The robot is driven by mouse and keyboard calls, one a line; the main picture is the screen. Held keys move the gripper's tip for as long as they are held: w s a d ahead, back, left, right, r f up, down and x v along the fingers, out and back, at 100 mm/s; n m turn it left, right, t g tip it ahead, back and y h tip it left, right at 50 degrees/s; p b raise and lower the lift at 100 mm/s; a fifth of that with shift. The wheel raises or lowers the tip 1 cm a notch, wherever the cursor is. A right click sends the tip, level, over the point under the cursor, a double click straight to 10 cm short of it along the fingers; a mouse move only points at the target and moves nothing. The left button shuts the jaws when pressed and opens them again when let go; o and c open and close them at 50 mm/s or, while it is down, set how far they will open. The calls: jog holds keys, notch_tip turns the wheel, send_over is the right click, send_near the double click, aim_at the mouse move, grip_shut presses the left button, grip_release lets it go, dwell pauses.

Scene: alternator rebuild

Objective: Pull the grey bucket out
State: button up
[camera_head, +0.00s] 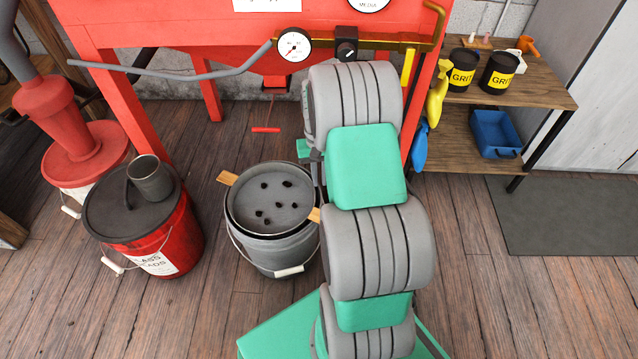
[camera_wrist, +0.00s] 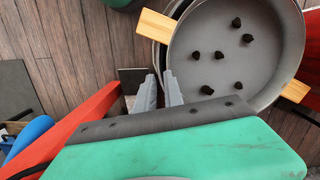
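The grey bucket (camera_head: 268,259) stands upright on the wood floor, left of my arm in the head view. Its wire handle hangs down at the front with a white grip (camera_head: 289,271). A round grey pan (camera_head: 270,208) with wooden handles and several black lumps sits on its top; the pan also shows in the wrist view (camera_wrist: 215,60). My gripper (camera_wrist: 160,75) is beside the bucket's rim, its two grey fingers apart with a narrow gap and nothing clearly held. In the head view my arm hides most of the gripper. Contact with the rim cannot be told.
A red cabinet (camera_head: 200,35) on legs stands over the area behind the bucket. A red bucket (camera_head: 180,235) with a black lid and metal cup (camera_head: 150,180) is at the left. A wooden shelf (camera_head: 540,90) and a grey mat (camera_head: 570,215) are at the right. Floor before the bucket is clear.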

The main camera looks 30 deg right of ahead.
aim_at(320, 197)
jog(key=f+b, duration=0.1)
jog(key=f, duration=0.1)
jog(key=f+b, duration=0.1)
jog(key=f, duration=0.2)
jog(key=f+b, duration=0.1)
jog(key=f, duration=0.1)
jog(key=shift+s+a+f, duration=0.2)
jog(key=shift+s+f, duration=0.1)
jog(key=shift+s, duration=0.1)
jog(key=shift+c, duration=0.2)
grip_shut()
dwell(1.1)
